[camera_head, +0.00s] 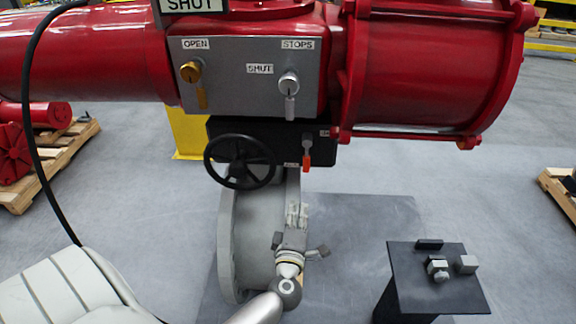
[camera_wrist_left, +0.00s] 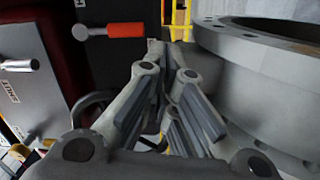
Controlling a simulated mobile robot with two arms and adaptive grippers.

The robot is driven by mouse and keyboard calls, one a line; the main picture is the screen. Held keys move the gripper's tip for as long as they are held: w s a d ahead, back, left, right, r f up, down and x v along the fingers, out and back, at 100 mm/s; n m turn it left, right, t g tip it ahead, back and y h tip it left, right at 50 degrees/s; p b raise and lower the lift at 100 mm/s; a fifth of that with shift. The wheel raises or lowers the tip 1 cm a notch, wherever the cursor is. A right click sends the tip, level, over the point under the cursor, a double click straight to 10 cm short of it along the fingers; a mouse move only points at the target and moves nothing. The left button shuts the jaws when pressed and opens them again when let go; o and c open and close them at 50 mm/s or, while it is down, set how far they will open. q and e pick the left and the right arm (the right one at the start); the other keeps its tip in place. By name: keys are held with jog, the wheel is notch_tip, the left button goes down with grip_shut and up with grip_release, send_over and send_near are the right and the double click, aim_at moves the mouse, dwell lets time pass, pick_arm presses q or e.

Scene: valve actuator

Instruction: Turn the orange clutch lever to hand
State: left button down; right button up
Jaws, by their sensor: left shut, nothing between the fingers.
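The orange clutch lever (camera_head: 306,155) hangs down from its pivot on the front of the black gearbox (camera_head: 260,140), at the right end. It also shows in the left wrist view (camera_wrist_left: 112,30), at upper left, its orange grip beside a silver pivot. Small white labels sit by the lever, too small to read surely. My left gripper (camera_head: 297,213) is below the lever, in front of the grey valve flange, fingers pointing up. Its fingers in the left wrist view (camera_wrist_left: 168,45) are together and empty, apart from the lever. My right gripper is not in view.
A black handwheel (camera_head: 239,161) stands out left of the lever. Above is a grey panel (camera_head: 240,75) with a brass and a silver stop. The grey flange (camera_head: 228,240) is close by my gripper. A dark stand (camera_head: 430,290) with small blocks is at right.

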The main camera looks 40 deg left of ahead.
aim_at(307, 153)
pick_arm(q)
notch_tip(307, 153, up, 5)
jog(key=a+n+g+y, duration=0.1)
jog(key=a+n, duration=0.1)
jog(key=n, duration=0.2)
jog(key=p+x, duration=0.2)
jog(key=x, duration=0.7)
jog(key=shift+a, duration=0.3)
